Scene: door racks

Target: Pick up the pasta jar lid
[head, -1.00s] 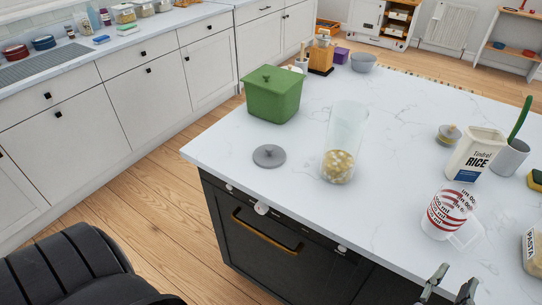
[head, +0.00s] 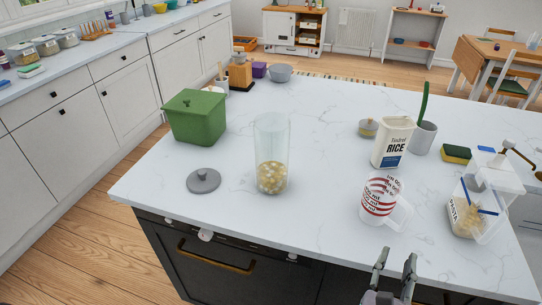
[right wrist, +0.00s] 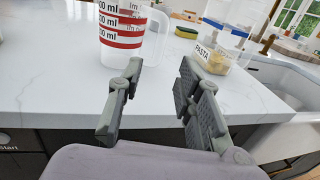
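A clear box-shaped jar (head: 458,222) labelled PASTA stands at the right end of the white counter, with some pasta inside. A clear part with blue edging (head: 487,190) shows at its top; I cannot tell if this is a separate lid. It also shows in the right wrist view (right wrist: 226,36), beyond my fingers at upper right. A grey round lid with a knob (head: 203,181) lies flat at the counter's left, beside a tall clear jar (head: 272,150) with pale pieces at its bottom. My right gripper (head: 394,262) is open and empty at the counter's front edge. My left gripper is out of view.
A measuring jug (head: 380,198) with red marks stands just beyond my right gripper. Behind it are a rice carton (head: 392,142), a small knobbed pot (head: 369,128) and a sponge (head: 456,153). A green lidded box (head: 196,118) stands at left. The counter's front middle is clear.

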